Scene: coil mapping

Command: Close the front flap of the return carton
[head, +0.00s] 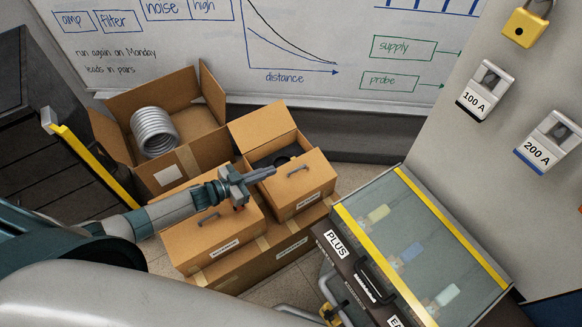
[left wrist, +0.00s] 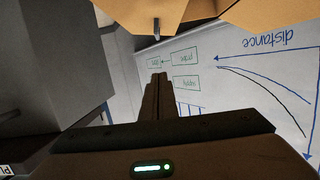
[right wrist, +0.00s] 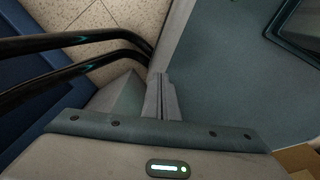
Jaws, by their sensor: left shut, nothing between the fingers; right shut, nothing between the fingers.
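Several brown cartons stand on the floor in the head view; their labels are too small to read, so I cannot tell which is the return carton. The right small carton (head: 305,203) has a raised back flap (head: 262,128), a front panel with a grey handle (head: 298,170), and a dark thing inside. The big back carton (head: 205,150) stands open with a silver coil (head: 155,132) in it. My left gripper (head: 274,171) is shut and empty over the right small carton; it also shows in the left wrist view (left wrist: 158,78). My right gripper (right wrist: 161,77) is shut and empty.
A left small carton (head: 205,245) with a handle is closed and sits close by. A glass-lidded case (head: 415,240) with yellow edges stands at the right. A whiteboard (head: 330,45) is behind. Black bars (right wrist: 75,40) run beside my right gripper.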

